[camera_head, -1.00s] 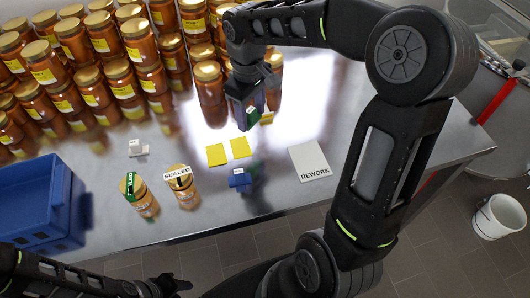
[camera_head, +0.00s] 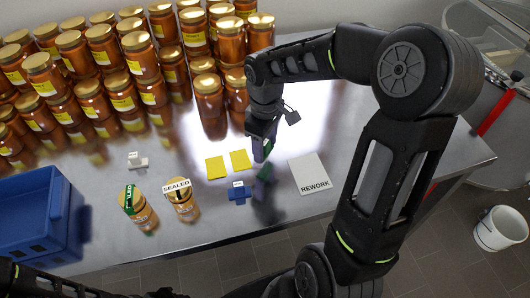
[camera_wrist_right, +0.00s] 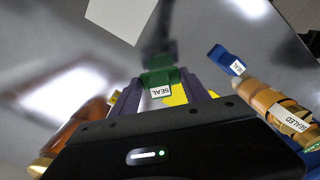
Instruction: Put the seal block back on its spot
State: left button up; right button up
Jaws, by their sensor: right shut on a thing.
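My right gripper (camera_head: 263,148) is shut on a green seal block (camera_wrist_right: 158,78) with a white "SEAL" label. It holds the block above the steel table, between the yellow squares and the rework card. Part of the block (camera_head: 268,149) shows beside the fingers in the head view. Two yellow squares (camera_head: 216,168) (camera_head: 239,160) lie bare. My left gripper (camera_head: 163,293) barely shows at the bottom edge; its jaws cannot be made out.
Two jars marked sealed (camera_head: 140,212) (camera_head: 182,203) stand front left of the yellow squares. A white "REWORK" card (camera_head: 309,172) lies to the right. A blue crate (camera_head: 40,215) stands at left. Many stacked honey jars (camera_head: 125,95) fill the back. A white bucket (camera_head: 497,229) stands on the floor.

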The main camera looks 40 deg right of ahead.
aim_at(265, 155)
jog(key=shift+f, duration=1.9)
jog(key=shift+f, duration=0.1)
jog(key=o, duration=1.4)
jog(key=shift+c, duration=0.2)
notch_tip(265, 155, up, 12)
jog(key=shift+r, duration=0.15)
